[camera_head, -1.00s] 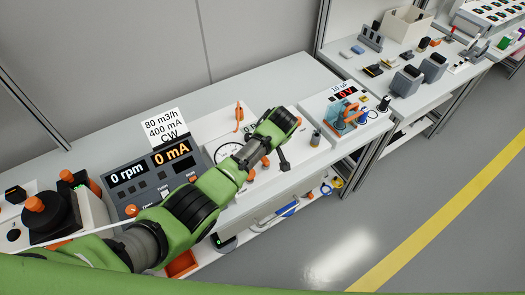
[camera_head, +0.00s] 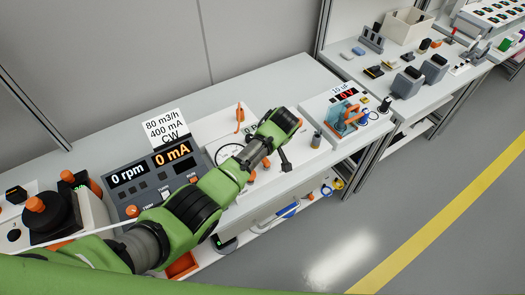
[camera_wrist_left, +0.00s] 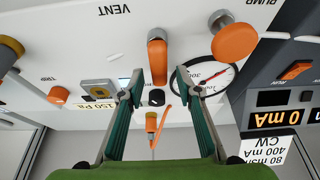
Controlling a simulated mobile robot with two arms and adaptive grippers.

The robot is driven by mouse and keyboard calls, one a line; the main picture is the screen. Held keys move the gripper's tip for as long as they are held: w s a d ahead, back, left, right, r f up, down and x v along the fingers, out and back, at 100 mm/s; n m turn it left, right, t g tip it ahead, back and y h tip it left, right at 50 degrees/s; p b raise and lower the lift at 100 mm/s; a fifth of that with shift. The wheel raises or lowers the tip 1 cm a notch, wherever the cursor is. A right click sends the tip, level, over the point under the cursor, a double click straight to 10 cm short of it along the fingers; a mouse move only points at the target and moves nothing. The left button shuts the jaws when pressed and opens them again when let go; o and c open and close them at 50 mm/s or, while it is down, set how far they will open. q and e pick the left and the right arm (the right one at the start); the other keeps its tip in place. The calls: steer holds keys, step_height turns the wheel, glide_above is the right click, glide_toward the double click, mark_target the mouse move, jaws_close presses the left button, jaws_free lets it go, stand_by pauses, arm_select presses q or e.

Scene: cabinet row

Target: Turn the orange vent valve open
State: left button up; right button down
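The orange vent valve handle (camera_wrist_left: 157,62) stands up from the white panel, near the VENT label, in the left wrist view. That view is upside down. My left gripper (camera_wrist_left: 154,88) is open and empty, its two fingers apart on either side of the handle's line. I cannot tell whether either finger touches the handle. In the head view, my left arm covers much of the panel, and the left fingertips cannot be made out clearly. My right gripper is in neither view.
An orange PUMP knob (camera_wrist_left: 235,42) and a round gauge (camera_wrist_left: 208,76) sit close beside the gripper. The display box (camera_head: 155,172) reads 0 rpm and 0 mA. A further bench (camera_head: 440,100) holds several devices.

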arm_select(q)
steer(key=v, duration=1.2)
steer(key=shift+a, duration=0.1)
